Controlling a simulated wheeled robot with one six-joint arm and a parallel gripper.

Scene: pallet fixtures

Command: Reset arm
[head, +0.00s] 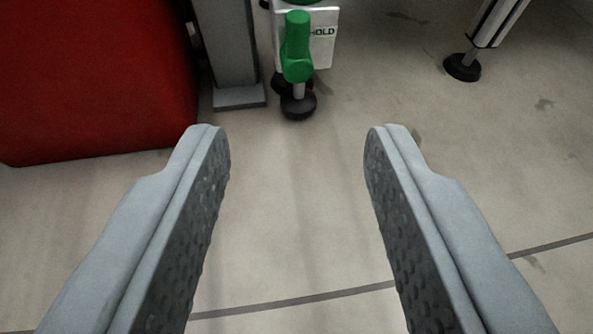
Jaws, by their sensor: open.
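My gripper (297,150) is in the head view, seen from behind, with its two grey fingers wide apart. The fingers have dark, dimpled inner pads. Nothing is between them, and only bare floor shows in the gap. The fingertips point toward a green handle, which lies beyond them and apart from them. The rest of my arm is out of view.
The green handle (297,48) sits on a white block (322,45) marked "HOLD". A grey post (228,45) stands left of it, beside a large red box (95,75). A leg with a black foot (462,67) stands at the upper right. The concrete floor (300,220) is clear.

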